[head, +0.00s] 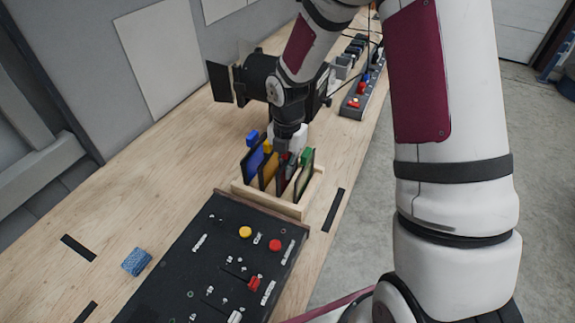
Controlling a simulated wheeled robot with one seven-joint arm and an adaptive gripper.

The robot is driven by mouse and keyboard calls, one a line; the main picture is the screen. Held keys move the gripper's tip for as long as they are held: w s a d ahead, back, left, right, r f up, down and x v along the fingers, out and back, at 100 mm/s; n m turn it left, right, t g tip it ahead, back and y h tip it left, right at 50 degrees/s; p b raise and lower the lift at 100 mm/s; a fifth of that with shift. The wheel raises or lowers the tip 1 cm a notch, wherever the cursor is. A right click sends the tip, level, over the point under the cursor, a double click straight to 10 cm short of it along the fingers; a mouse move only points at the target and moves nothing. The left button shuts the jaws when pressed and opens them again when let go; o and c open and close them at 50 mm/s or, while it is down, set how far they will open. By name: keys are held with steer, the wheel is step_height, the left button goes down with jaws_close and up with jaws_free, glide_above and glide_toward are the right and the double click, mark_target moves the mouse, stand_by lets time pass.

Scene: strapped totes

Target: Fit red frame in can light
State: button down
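The can light (258,78) is a black fixture with barn doors, standing on the bench behind the rack and partly hidden by my arm. A wooden rack (290,209) holds several upright colour frames. The red frame (286,158) shows only as a small red patch and dark edge between the yellow and green ones; most of it is hidden. My gripper (287,150) points down at the top of the red frame, inside or just above the rack. Its fingers are too small and covered to tell whether they are shut on the frame.
A blue frame (254,160), a yellow frame (268,172) and a green frame (305,172) stand beside it. A black control board (215,255) lies in front of the rack. A blue sponge-like block (136,261) lies at left. A grey power strip (358,101) is behind right.

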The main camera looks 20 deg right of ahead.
steer(key=shift+r, duration=0.1)
stand_by(0.3)
steer(key=shift+r+p, duration=1.15)
steer(key=shift+r, duration=1.75)
